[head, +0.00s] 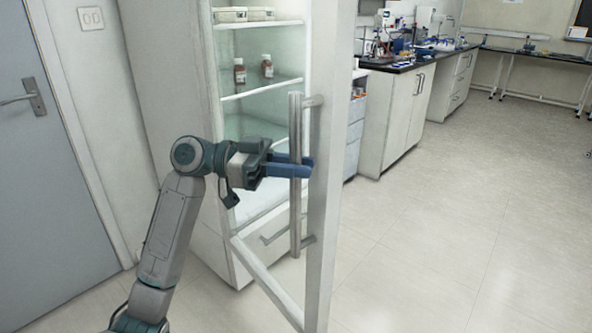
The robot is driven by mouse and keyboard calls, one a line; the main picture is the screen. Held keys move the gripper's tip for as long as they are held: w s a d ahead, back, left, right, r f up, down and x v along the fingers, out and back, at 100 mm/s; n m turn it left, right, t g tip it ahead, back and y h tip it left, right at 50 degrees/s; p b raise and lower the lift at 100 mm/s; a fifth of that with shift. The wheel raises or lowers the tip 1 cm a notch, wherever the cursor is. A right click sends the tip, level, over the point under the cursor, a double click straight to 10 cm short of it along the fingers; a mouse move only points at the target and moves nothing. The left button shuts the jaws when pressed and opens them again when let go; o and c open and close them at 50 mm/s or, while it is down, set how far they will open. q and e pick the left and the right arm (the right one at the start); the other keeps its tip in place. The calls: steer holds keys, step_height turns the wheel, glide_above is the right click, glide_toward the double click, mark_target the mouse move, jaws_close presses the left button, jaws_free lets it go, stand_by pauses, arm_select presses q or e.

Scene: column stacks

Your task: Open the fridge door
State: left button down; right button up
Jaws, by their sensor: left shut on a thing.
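The fridge door (335,130) stands open, swung out toward me, and shows nearly edge-on with a clear pane inside its frame. Its vertical bar handle (296,215) is on the left face of the door. My left gripper (300,170) is shut on the handle at about mid-height, its blue fingers around the bar. The fridge (185,80) stands behind, its shelves visible through the opening and the pane. My right gripper is not in view.
Two brown bottles (239,71) (267,66) and white boxes (229,14) sit on the fridge shelves. A grey door (50,170) is at the left. Lab benches (400,110) with equipment stand at the back right. The floor (470,220) on the right is clear.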

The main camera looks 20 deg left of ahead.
arm_select(q)
steer(key=shift+s+a, duration=0.1)
steer(key=shift+a, duration=0.05)
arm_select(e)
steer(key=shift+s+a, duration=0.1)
arm_select(q)
steer(key=c, duration=1.3)
jaws_free()
steer(key=shift+c, duration=0.2)
